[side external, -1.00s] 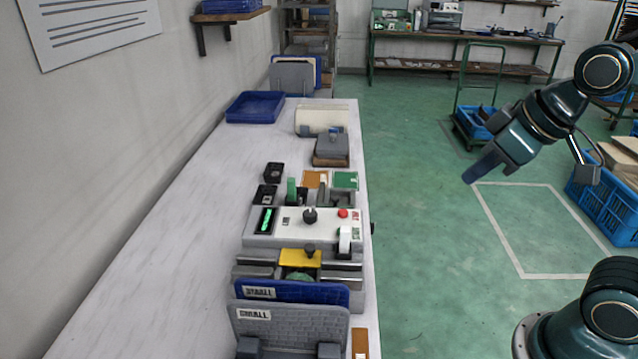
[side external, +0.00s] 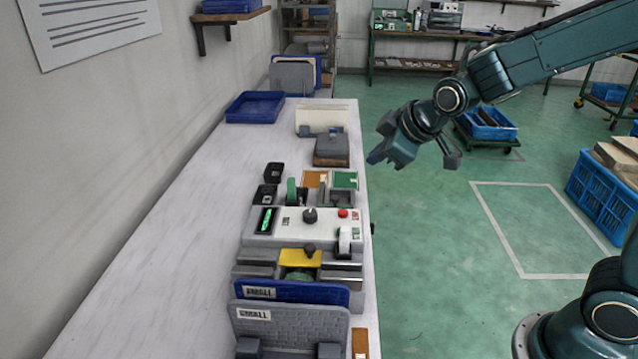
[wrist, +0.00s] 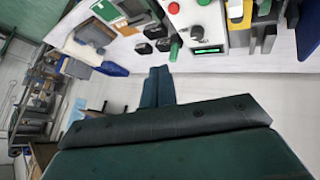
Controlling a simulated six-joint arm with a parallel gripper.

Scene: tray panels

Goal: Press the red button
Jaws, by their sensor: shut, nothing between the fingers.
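The red button (side external: 343,213) is small and round, on the top right part of a white control panel (side external: 287,239) on the long table. It also shows in the wrist view (wrist: 173,8), at the top edge. Next to it on the panel are a black knob (side external: 310,215), a white switch (side external: 344,240) and a green lit display (side external: 266,219). My gripper (side external: 376,159) is shut and empty, in the air near the table's right edge, above and apart from the panel. Its closed fingers show in the wrist view (wrist: 158,85).
A green block (side external: 292,190), orange and green plates (side external: 344,180) and black boxes (side external: 274,172) stand just behind the panel. Upright blue and grey boards (side external: 290,322) stand in front. A blue tray (side external: 255,107) lies farther back. The table's left part is bare.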

